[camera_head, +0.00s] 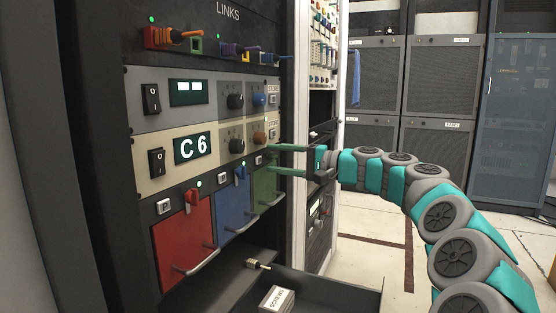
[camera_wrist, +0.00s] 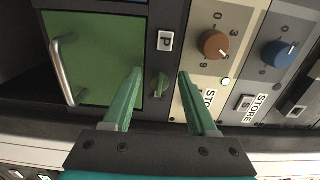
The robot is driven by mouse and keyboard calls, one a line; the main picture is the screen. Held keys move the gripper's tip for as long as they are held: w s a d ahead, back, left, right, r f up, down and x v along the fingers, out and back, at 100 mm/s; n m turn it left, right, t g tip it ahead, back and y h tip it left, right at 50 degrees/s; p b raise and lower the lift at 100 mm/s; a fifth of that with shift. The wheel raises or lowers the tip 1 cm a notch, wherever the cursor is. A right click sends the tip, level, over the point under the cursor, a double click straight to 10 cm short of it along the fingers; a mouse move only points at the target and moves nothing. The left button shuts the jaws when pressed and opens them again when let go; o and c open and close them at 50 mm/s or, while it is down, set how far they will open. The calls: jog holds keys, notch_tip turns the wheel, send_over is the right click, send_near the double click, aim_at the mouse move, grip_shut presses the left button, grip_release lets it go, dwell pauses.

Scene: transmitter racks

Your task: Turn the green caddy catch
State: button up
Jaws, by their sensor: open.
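The green caddy (camera_head: 264,188) is the rightmost of three coloured caddies low in the rack. In the wrist view its green front (camera_wrist: 108,45) and metal handle (camera_wrist: 63,72) fill the upper left. The green catch (camera_wrist: 159,86) is a small knob on the dark strip beside that front. My gripper (camera_wrist: 160,75) is open, with one green finger on each side of the catch and a visible gap to each. In the head view my gripper (camera_head: 271,159) reaches in from the right at the top of the green caddy, and the catch cannot be made out there.
The red caddy (camera_head: 183,240) and blue caddy (camera_head: 232,205) sit to the left with their own catches. A panel with a brown knob (camera_wrist: 212,44) and a blue knob (camera_wrist: 280,54) lies close to one finger. A drawer with a SCREWS box (camera_head: 277,299) stands below.

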jog(key=v, duration=0.7)
jog(key=shift+s+d+p, duration=0.15)
jog(key=shift+d+p, duration=0.15)
jog(key=shift+d, duration=0.05)
jog(key=s+a+f+n+g+h+p, duration=0.2)
jog(key=s+a+f+g+h+p, duration=0.15)
jog(key=s, duration=0.75)
jog(key=s+a+f+n+g+h+p, duration=0.2)
jog(key=s+a+n+h, duration=0.15)
jog(key=s, duration=0.85)
jog(key=s+d+f+m+g+h+p, duration=0.1)
jog(key=s+d+f+h+p, duration=0.1)
jog(key=s+d+f+h, duration=0.3)
jog(key=s+d+f+g+h+p, duration=0.1)
jog(key=s+d+f+h+p, duration=0.2)
jog(key=s+d+f, duration=0.9)
jog(key=s+d+h, duration=0.2)
jog(key=s+d, duration=0.1)
jog(key=s, duration=0.5)
jog(key=shift+s+d+m, duration=0.2)
jog(key=shift+d+m, duration=0.1)
jog(key=shift+m, duration=0.05)
